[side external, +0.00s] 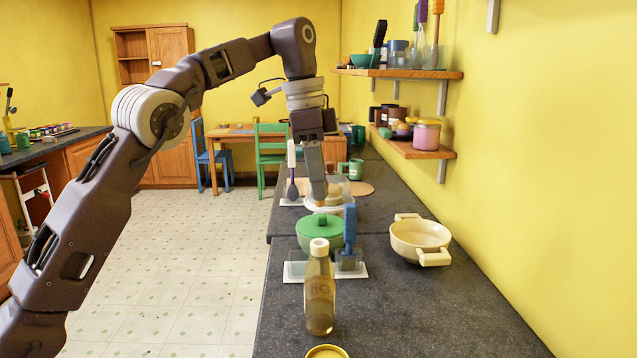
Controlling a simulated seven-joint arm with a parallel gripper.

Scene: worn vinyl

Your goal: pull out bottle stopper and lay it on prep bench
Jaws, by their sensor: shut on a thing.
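A clear bottle (319,295) with amber contents stands upright on the dark grey prep bench (420,300), near the front. Its top has a pale cream cap or rim (319,247); I cannot tell whether this is the stopper. My gripper (319,200) points down farther back over the bench, above and behind the bottle in the picture and apart from it. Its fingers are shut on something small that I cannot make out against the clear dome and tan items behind.
A cream two-handled pot (420,240) is to the right. A yellow round item (327,352) is at the front. Bare bench lies right of the bottle.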

